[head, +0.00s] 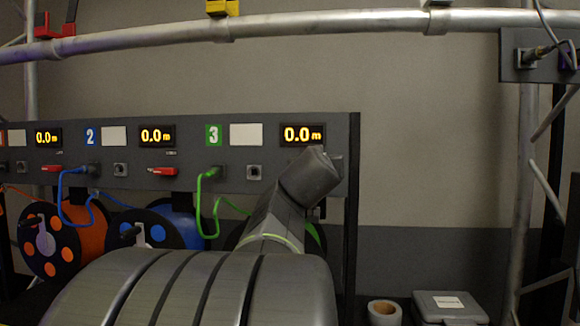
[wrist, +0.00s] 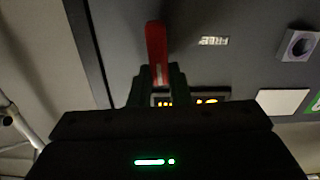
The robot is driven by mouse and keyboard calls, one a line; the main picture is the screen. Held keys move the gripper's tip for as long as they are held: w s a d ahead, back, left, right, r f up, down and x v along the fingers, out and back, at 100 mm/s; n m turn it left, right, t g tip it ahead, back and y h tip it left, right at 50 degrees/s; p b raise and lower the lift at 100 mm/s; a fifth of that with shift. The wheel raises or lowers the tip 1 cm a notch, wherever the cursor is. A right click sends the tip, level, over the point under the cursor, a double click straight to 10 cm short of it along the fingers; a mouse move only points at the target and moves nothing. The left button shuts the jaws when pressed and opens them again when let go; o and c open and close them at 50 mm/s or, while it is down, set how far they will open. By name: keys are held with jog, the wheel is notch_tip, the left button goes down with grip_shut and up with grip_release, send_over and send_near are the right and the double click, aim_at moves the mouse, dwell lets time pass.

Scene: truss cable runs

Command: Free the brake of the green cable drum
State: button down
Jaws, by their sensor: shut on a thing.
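The green cable drum (head: 317,238) stands under panel section 3, mostly hidden behind my arm in the head view; only bits of its green edge show. In the wrist view a red brake lever (wrist: 156,45) stands upright in the picture beside a small label, its lower end between my fingers. My gripper (wrist: 157,82) is shut on it, close to the panel face. In the head view my arm covers both this lever and my fingers. The green cable (head: 201,205) loops from a socket on the panel down toward the drum.
The dark panel (head: 222,140) carries lit displays reading 0.0 m. Red levers of the neighbouring sections (head: 163,171) lie level. A blue drum (head: 184,226) and an orange drum (head: 88,232) stand left. A grey case (head: 450,306) and a tape roll (head: 384,311) sit right.

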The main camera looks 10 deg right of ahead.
jog(key=shift+w+a+f+n+b, duration=0.1)
jog(key=shift+a+f+n+b, duration=0.35)
jog(key=shift+n, duration=2.4)
jog(key=shift+w+a+f+n+b, duration=0.15)
jog(key=shift+a+f+n+b, duration=0.35)
jog(key=shift+n, duration=2.4)
jog(key=shift+w+a+f+n+b, duration=0.1)
jog(key=shift+a+f+n+b, duration=0.3)
jog(key=shift+n, duration=2.45)
jog(key=shift+d, duration=0.15)
jog(key=c, duration=1.4)
grip_release()
jog(key=shift+o, duration=0.2)
